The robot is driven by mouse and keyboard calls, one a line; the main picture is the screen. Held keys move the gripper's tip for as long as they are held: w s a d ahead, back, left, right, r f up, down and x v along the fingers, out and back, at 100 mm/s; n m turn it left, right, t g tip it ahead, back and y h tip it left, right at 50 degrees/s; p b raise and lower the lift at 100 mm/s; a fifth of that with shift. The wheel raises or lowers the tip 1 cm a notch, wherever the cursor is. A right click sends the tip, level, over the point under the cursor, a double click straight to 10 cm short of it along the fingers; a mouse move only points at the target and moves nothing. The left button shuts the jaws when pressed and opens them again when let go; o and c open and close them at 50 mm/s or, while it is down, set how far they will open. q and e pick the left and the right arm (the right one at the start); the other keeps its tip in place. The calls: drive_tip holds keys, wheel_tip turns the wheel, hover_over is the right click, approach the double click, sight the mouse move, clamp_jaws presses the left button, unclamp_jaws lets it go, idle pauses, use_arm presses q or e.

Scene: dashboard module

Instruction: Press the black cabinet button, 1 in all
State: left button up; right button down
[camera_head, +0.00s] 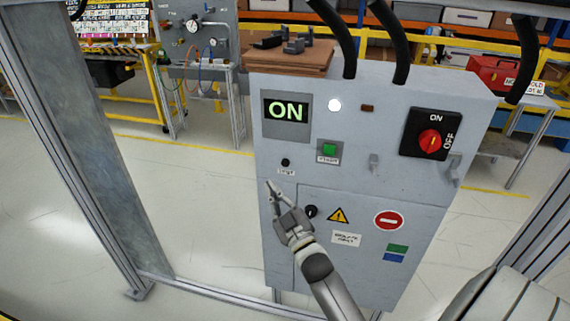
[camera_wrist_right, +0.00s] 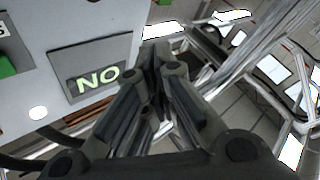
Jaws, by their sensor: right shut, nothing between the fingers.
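The small black button (camera_head: 285,162) sits on the front of the grey cabinet (camera_head: 345,183), below the display and above a small label. My right gripper (camera_head: 269,186) is in front of the cabinet's left side, its fingertips a little below and left of the button in the picture. A gap to the button shows in the head view; the depth to the panel is hard to tell. The right gripper also shows in the right wrist view (camera_wrist_right: 163,58), shut with nothing in it. The button is not visible there. My left gripper is out of view.
The cabinet carries a lit ON display (camera_head: 286,112), a lit white lamp (camera_head: 334,105), a green button (camera_head: 329,150), a red rotary switch (camera_head: 430,141) and a black knob (camera_head: 311,211). A metal frame post (camera_head: 80,130) stands left. Floor between them is clear.

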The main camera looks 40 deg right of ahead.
sight(285, 163)
drive_tip(key=shift+w+d+b, duration=0.75)
drive_tip(key=shift+w+d, duration=0.7)
drive_tip(key=shift+d, duration=0.25)
drive_tip(key=shift+w+d+b, duration=0.75)
drive_tip(key=shift+w+d, duration=0.65)
drive_tip(key=shift+d, duration=0.25)
drive_tip(key=shift+w+d, duration=0.3)
drive_tip(key=shift+w+d+b, duration=0.25)
drive_tip(key=shift+d+b, duration=0.1)
drive_tip(key=shift+s+a, duration=0.1)
drive_tip(key=shift+a, duration=0.05)
drive_tip(key=shift+s+a+p, duration=0.4)
drive_tip(key=shift+s+a, duration=0.1)
